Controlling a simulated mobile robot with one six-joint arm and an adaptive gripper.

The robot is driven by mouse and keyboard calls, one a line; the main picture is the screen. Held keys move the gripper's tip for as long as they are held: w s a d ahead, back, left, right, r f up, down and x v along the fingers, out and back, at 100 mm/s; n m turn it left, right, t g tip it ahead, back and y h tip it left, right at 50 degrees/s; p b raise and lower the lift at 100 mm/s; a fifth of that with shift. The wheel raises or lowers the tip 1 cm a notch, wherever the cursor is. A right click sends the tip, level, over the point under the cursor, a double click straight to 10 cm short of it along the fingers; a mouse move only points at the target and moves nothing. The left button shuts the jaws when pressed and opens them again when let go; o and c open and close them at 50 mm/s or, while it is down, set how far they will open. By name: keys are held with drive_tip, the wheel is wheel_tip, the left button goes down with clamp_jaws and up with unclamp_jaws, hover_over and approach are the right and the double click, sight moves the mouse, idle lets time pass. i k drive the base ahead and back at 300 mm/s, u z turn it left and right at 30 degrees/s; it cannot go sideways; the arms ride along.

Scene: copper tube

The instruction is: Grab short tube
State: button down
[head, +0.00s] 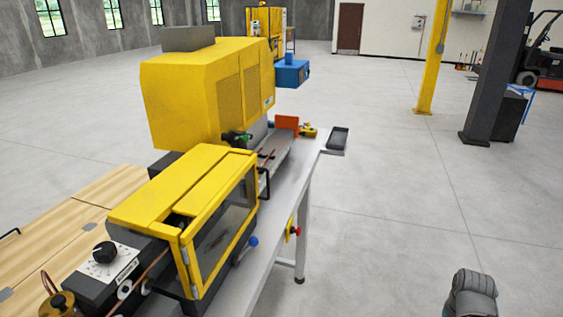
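A short copper-coloured tube (267,158) shows small in the open work area of the yellow machine (205,95), behind the glazed yellow cover. Another copper-coloured length (152,266) runs at the front of the nearer machine, by the black dial. I cannot tell which of these is the short tube, or whether either is loose. My gripper is not in view. Only a grey rounded part, which looks like my arm, shows at the bottom right.
The machines stand on a grey metal bench (282,205) with a small dark tray (337,138) at its far right end. A wooden-topped table (50,225) adjoins on the left. A dark column (497,75) and yellow post (432,60) stand at right. Floor right of the bench is clear.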

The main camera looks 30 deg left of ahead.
sight(269, 157)
drive_tip(key=z, duration=1.25)
drive_tip(key=i, duration=1.2)
drive_tip(key=u, duration=2.3)
